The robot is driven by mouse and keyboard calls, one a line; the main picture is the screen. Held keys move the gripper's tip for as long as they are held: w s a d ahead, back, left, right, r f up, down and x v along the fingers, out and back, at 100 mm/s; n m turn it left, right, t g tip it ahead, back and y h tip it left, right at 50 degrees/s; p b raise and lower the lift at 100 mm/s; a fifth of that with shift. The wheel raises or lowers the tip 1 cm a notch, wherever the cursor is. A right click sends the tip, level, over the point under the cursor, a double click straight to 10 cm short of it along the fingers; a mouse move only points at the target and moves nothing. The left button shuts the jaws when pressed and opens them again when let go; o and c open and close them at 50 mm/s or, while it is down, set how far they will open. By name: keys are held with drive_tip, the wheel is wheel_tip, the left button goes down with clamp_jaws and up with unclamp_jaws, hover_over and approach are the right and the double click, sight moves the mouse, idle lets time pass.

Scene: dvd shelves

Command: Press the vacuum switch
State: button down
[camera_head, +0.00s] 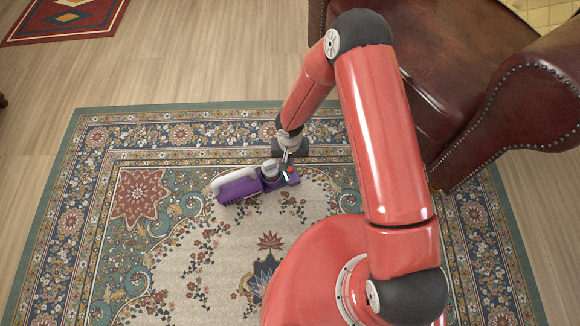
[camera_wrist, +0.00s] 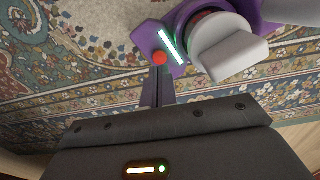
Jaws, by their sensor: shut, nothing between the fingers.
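The vacuum (camera_head: 245,185) is a small purple and white handheld one lying on the patterned rug. In the wrist view its purple body (camera_wrist: 240,10) and grey-white part (camera_wrist: 232,52) fill the upper right. A round red switch (camera_wrist: 159,58) sits on its purple end beside a lit white strip (camera_wrist: 171,46). My gripper (camera_wrist: 158,72) is shut and empty, with its fingertips right at the switch. I cannot tell whether they touch it. In the head view the gripper (camera_head: 287,160) is small and over the vacuum's right end.
The rug (camera_head: 90,170) lies flat on a wooden floor (camera_head: 190,70). A brown leather armchair (camera_head: 510,95) stands at the right, close to my arm. A red rug (camera_head: 65,18) lies at the far left. The rug left of the vacuum is clear.

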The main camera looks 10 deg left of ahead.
drive_tip(key=shift+r+p, duration=1.15)
drive_tip(key=shift+r, duration=1.1)
wheel_tip(320, 180, up, 8)
drive_tip(key=t+p, duration=0.1)
hover_over(290, 169)
drive_tip(key=w+d, duration=0.3)
drive_tip(key=d+r+t+p, duration=0.1)
drive_tip(key=d+r, duration=0.3)
drive_tip(key=r, duration=0.4)
drive_tip(key=w+d+r+m+h+p, duration=0.1)
drive_tip(key=d+r, duration=0.3)
drive_tip(key=r, duration=0.4)
drive_tip(key=d+r+t+p, duration=0.1)
drive_tip(key=d+r, duration=0.3)
drive_tip(key=r, duration=0.4)
drive_tip(key=s+d+r+t+p, duration=0.1)
drive_tip(key=s+d+r, duration=0.2)
drive_tip(key=s+r, duration=0.3)
drive_tip(key=s+d+r+m+p, duration=0.1)
drive_tip(key=s+d+r+p, duration=0.1)
drive_tip(key=s+d+r, duration=0.2)
drive_tip(key=s+d+r+t+y+p, duration=0.1)
drive_tip(key=s+d+r, duration=0.3)
drive_tip(key=s+r, duration=0.5)
drive_tip(key=shift+r+m+t+p, duration=0.3)
drive_tip(key=shift+r+p, duration=0.15)
drive_tip(key=shift+r, duration=0.45)
drive_tip(key=shift+a, duration=0.15)
